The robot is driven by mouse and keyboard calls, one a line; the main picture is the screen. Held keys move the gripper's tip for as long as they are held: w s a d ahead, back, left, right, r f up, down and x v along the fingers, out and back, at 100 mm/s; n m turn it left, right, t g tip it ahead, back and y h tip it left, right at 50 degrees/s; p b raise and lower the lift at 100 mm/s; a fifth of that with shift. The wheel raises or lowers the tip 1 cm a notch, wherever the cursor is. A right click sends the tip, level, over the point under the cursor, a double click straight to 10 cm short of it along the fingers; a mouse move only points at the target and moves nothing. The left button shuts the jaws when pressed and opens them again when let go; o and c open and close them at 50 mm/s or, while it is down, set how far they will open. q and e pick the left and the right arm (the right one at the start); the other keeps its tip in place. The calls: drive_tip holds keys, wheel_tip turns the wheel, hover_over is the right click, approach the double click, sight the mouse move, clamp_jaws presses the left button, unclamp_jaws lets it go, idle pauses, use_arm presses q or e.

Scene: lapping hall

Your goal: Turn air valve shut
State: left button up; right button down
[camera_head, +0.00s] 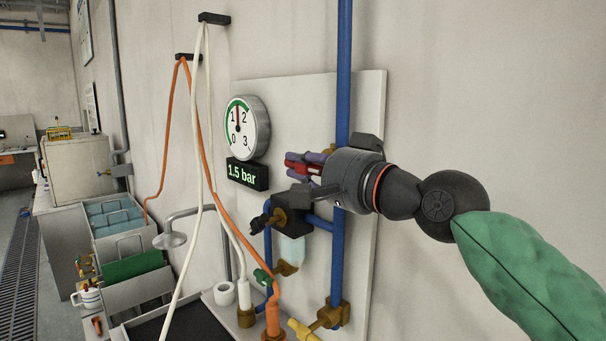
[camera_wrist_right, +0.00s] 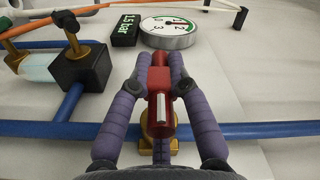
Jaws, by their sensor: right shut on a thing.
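The air valve has a red handle (camera_head: 301,168), and its brass body (camera_wrist_right: 157,126) sits on a vertical blue pipe (camera_head: 343,60). In the right wrist view the red handle (camera_wrist_right: 160,82) extends roughly square across the line of the pipe. My right gripper (camera_head: 298,164) comes in from the right and is shut on the handle, its purple fingers (camera_wrist_right: 160,66) on either side. A round gauge (camera_head: 241,127) has its needle between 1 and 2, and the display (camera_head: 247,174) reads 1.5 bar. My left gripper is out of view.
A black regulator (camera_head: 293,205) with a clear bowl (camera_head: 292,250) is mounted left of the pipe. Orange (camera_head: 205,170) and white (camera_head: 190,260) hoses hang from wall hooks further left. A yellow-handled valve (camera_head: 301,331) is low down. The wall right of the panel is bare.

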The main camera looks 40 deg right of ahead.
idle(0.3)
drive_tip(key=c, duration=1.2)
unclamp_jaws()
drive_tip(key=shift+s, duration=0.1)
drive_tip(key=shift+s+d+f, duration=0.1)
drive_tip(key=shift+s+d, duration=0.1)
drive_tip(key=shift+s, duration=1.75)
drive_tip(key=shift+s+d+r, duration=0.1)
drive_tip(key=shift+s+d, duration=0.05)
drive_tip(key=shift+s, duration=1.85)
drive_tip(key=shift+s+d+f, duration=0.1)
drive_tip(key=shift+s+d, duration=0.1)
drive_tip(key=shift+s, duration=1.75)
